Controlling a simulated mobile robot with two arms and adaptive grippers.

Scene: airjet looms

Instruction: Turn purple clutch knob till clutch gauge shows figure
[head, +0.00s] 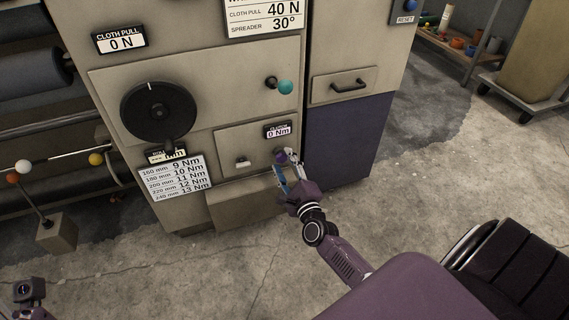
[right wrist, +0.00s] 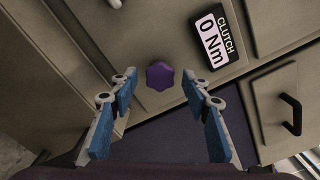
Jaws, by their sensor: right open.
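The purple clutch knob (right wrist: 160,75) is a small lobed knob on the beige panel. In the right wrist view it lies just beyond and between the fingertips of my right gripper (right wrist: 158,84). The fingers are apart, with blue pads, and nothing shows between them but the knob ahead. In the head view the knob (head: 281,155) is at the tips of my right gripper (head: 284,164). I cannot tell whether the fingers touch it. The clutch gauge (right wrist: 213,38) reads 0 Nm; it also shows in the head view (head: 277,130). My left gripper (head: 28,290) is only partly visible at the lower left; its jaws are unclear.
A plate (head: 175,178) lists widths with 9 to 13 Nm. A black dial (head: 158,112), a teal knob (head: 285,87) and a drawer handle (head: 349,85) are nearby. The cloth pull gauge (head: 120,41) reads 0 N.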

